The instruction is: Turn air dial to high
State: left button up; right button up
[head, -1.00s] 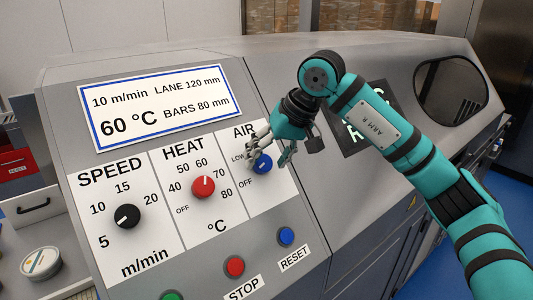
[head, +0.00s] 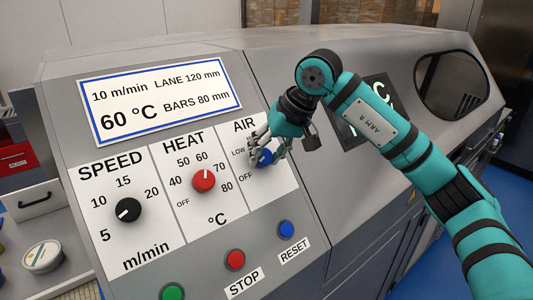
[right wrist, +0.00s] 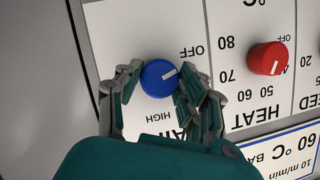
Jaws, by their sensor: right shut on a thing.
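The blue AIR dial (head: 265,157) is on the sloped white panel, partly covered by my right gripper (head: 268,147). In the right wrist view the dial (right wrist: 158,78) sits between the two fingers of the right gripper (right wrist: 155,88), which are shut on its sides. Its white mark points right and slightly up in that view, towards the finger there and a little below OFF. The HIGH label shows below the dial, between the fingers. LOW (head: 238,153) shows left of the dial in the head view. My left gripper is not in view.
The red HEAT dial (head: 204,181) and black SPEED dial (head: 128,210) are to the left. Below are the blue RESET (head: 286,229), red STOP (head: 235,259) and green (head: 172,293) buttons. A display plate (head: 160,103) is above.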

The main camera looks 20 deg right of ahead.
jog(key=m+b, duration=0.2)
jog(key=shift+f+y+b, duration=0.2)
jog(key=shift+y+b, duration=0.15)
jog(key=shift+y, duration=0.05)
jog(key=m+t+y+b, duration=0.1)
jog(key=m+b, duration=0.2)
jog(key=m+t+y+b, duration=0.1)
jog(key=m+b, duration=0.3)
jog(key=m+y+b, duration=0.1)
jog(key=m+b, duration=0.2)
jog(key=b, duration=0.1)
jog(key=shift+d+f+m+t, duration=0.15)
jog(key=shift+d+m+t, duration=0.05)
jog(key=shift+m+t, duration=0.2)
jog(key=m+t+b, duration=0.1)
jog(key=m+b, duration=0.1)
jog(key=m+t+b, duration=0.1)
jog(key=m+b, duration=0.2)
jog(key=shift+s+m+y, duration=0.15)
jog(key=shift+m+y, duration=0.15)
jog(key=shift+a+m+t+h+b, duration=0.15)
jog(key=shift+m+t+b, duration=0.35)
jog(key=shift+m+b, duration=0.55)
jog(key=shift+d+m+t+h+b, duration=0.1)
jog(key=shift+m+t+h+b, duration=0.3)
jog(key=shift+m, duration=1.05)
